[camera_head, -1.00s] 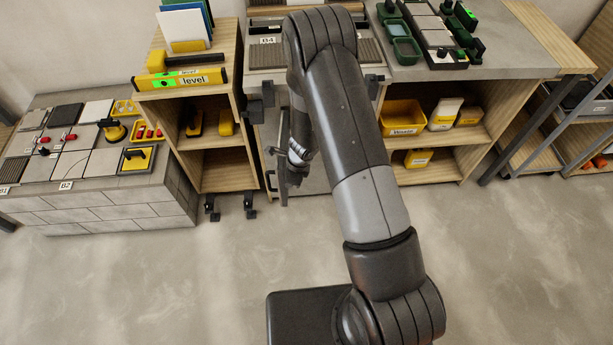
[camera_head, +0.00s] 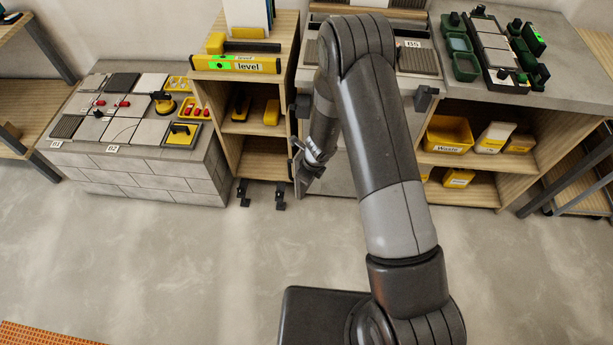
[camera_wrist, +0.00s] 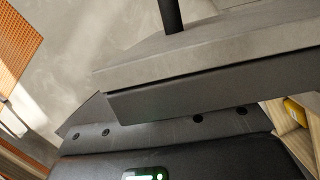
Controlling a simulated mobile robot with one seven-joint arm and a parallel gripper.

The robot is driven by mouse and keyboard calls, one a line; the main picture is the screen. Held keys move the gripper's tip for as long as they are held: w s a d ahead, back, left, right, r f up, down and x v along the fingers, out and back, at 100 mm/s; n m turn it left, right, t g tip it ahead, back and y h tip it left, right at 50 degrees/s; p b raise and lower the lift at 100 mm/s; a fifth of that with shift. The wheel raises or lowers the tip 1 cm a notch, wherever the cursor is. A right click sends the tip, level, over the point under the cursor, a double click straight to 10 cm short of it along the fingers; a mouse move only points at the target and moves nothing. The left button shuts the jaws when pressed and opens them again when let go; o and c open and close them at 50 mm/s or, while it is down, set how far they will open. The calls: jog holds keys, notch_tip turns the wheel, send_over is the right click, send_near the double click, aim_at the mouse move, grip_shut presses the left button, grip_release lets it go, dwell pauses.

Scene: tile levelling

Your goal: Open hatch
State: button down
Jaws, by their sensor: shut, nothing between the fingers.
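The hatch (camera_head: 342,181) is the grey front panel of the middle cabinet, below the B5 counter. It looks shut in the head view, but my arm covers much of it. A dark upright handle (camera_head: 297,172) shows at its left edge. My gripper (camera_head: 306,180) is shut and empty, pointing down in front of the panel's left side, close to the handle. I cannot tell whether it touches the handle. The wrist view shows a grey slab with a dark edge and my gripper's dark housing; the fingertips do not show clearly.
A wooden shelf (camera_head: 262,143) with a yellow level (camera_head: 236,64) stands left of the cabinet. A low brick block with tiles (camera_head: 140,165) is further left. Open shelves with a yellow Waste bin (camera_head: 447,134) stand right. The floor (camera_head: 180,265) in front is clear.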

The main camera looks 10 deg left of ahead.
jog(key=shift+d, duration=0.1)
jog(key=s+d+r, duration=0.2)
jog(key=d+r, duration=0.3)
jog(key=r, duration=0.4)
jog(key=shift+s+d+r, duration=0.25)
jog(key=shift+d+r, duration=0.1)
dwell(0.5)
jog(key=s+d+r+n+t+y, duration=0.15)
jog(key=r+n, duration=0.45)
jog(key=r, duration=0.7)
jog(key=s+d+r+n, duration=0.3)
jog(key=r+n, duration=0.2)
jog(key=r, duration=0.7)
jog(key=s+d+r+n+t+h, duration=0.1)
jog(key=s+d+r+n+h, duration=0.1)
jog(key=s+d+r+n, duration=0.3)
jog(key=s+d+r+n+t+h, duration=0.2)
jog(key=s+d+r+n, duration=0.4)
jog(key=s, duration=0.6)
notch_tip(320, 180, up, 3)
jog(key=shift+f+n, duration=0.15)
jog(key=shift+n, duration=0.25)
